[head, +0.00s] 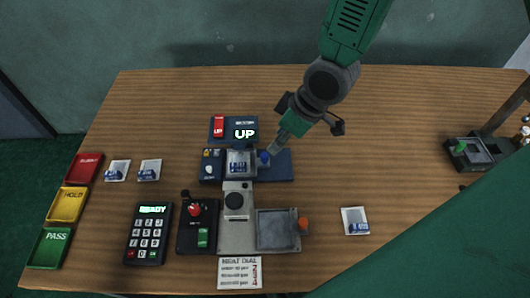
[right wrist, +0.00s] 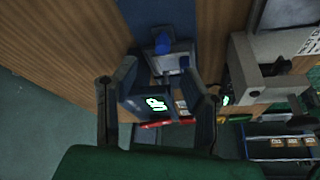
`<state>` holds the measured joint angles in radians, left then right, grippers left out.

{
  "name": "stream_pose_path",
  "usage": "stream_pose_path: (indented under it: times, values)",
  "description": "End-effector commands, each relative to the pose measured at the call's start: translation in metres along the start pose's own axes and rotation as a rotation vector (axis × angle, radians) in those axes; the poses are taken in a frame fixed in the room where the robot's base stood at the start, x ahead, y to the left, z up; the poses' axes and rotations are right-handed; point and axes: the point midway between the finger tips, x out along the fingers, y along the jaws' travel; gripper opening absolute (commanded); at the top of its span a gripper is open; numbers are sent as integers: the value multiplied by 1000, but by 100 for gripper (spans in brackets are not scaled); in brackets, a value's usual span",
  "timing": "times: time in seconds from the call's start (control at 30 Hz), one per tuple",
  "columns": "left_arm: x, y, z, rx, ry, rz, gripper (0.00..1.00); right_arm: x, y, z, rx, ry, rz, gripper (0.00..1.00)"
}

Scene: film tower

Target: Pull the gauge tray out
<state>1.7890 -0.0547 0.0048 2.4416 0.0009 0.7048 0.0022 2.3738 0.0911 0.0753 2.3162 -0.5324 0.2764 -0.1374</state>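The gauge tray (head: 228,171) is a small pale tray with a film card in it, on a dark blue base near the table's middle. Its blue knob (head: 264,157) stands at its right side. My right gripper (head: 275,149) reaches down from the top, its tips just above and right of the knob. In the right wrist view its fingers are spread, with nothing between them. The knob (right wrist: 163,43) and tray (right wrist: 174,62) show beyond the fingertips. I cannot tell whether a finger touches the knob. My left gripper is out of view.
A blue "UP" display unit (head: 234,129) stands behind the tray. A grey press (head: 236,215) and red-knobbed box (head: 198,226) stand in front. The blue base (head: 280,166) runs clear to the right. A loose card (head: 355,220) lies at the right front.

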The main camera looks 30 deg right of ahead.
Motion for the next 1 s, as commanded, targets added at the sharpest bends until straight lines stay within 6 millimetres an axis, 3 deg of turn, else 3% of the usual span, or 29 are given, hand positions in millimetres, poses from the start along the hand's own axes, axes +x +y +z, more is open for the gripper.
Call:
stream_pose_path:
  times: [0.1,0.33,0.5,0.8,0.83,0.93,1.0]
  values:
    - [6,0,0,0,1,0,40,29,-2,2,-1,-4,-1,39]
    - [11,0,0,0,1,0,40,65,-2,0,-2,-2,1,39]
    - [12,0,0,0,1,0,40,78,-1,0,0,1,0,39]
    - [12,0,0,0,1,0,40,80,-1,0,0,2,1,39]
    - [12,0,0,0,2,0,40,80,-1,0,0,2,1,36]
    - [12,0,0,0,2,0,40,80,-1,0,0,1,1,0]
    - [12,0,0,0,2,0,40,80,-1,0,0,2,2,0]
